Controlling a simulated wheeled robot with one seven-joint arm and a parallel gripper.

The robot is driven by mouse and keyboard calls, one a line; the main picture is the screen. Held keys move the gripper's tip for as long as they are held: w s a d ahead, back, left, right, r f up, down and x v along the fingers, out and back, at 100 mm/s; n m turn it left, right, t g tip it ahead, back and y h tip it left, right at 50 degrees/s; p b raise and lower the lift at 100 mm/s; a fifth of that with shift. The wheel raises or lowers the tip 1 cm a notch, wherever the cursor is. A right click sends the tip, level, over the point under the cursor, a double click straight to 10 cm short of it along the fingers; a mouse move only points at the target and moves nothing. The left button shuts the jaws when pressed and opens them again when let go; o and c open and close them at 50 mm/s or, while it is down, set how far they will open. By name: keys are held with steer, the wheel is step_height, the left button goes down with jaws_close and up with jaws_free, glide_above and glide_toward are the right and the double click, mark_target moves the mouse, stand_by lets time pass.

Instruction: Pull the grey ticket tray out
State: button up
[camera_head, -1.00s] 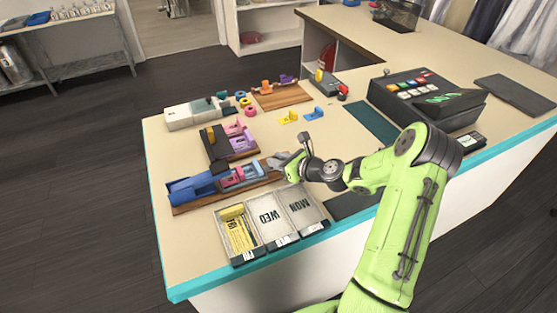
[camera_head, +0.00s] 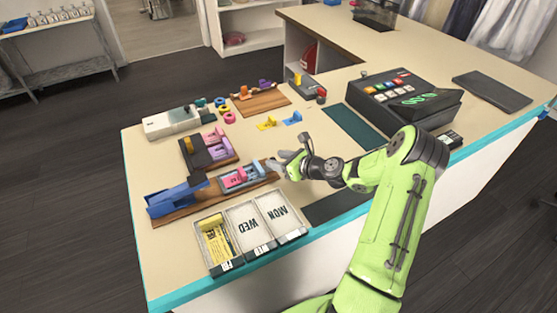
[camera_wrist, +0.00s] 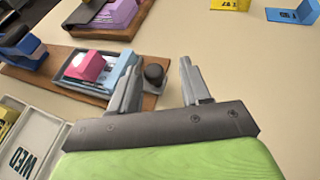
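The grey ticket tray (camera_head: 262,172) lies on a wooden board beside the blue device (camera_head: 175,197), with a gap between them. In the wrist view the tray (camera_wrist: 112,82) holds a pink and a light blue piece and has a dark knob (camera_wrist: 154,72) at its right end. My gripper (camera_head: 279,163) is at that knob end. In the wrist view my gripper (camera_wrist: 160,68) has its fingers spread, and the knob appears between them, nearer the left finger. I see a gap to the right finger. Whether the left finger touches the knob I cannot tell.
Open boxes marked WED (camera_head: 246,226) and MON (camera_head: 279,212) stand at the counter's front edge, next to one with yellow tickets (camera_head: 214,242). A dark board with pink and purple pieces (camera_head: 208,150) lies behind the tray. The counter right of the knob is clear in the wrist view.

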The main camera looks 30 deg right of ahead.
steer(key=shift+s, duration=0.1)
steer(key=p+v, duration=0.1)
steer(key=v, duration=1.4)
steer(key=shift+s+r, duration=0.2)
steer(key=shift+d, duration=0.15)
steer(key=s+a+r+n+g+h, duration=0.1)
steer(key=a+r+n+g, duration=0.1)
steer(key=a+n+g, duration=0.4)
steer(key=s+a+r+n+g, duration=0.1)
steer(key=s+a+r+n, duration=0.15)
steer(key=a+n, duration=0.65)
steer(key=s+a+r+n+h, duration=0.2)
steer(key=s+r+n, duration=0.3)
steer(key=s+n, duration=0.3)
steer(key=s+a+r+n+h, duration=0.2)
steer(key=s+r+n, duration=0.3)
steer(key=s+n, duration=0.3)
steer(key=shift+a+r+n, duration=0.25)
steer(key=shift+a+n, duration=0.05)
steer(key=shift+a, duration=0.5)
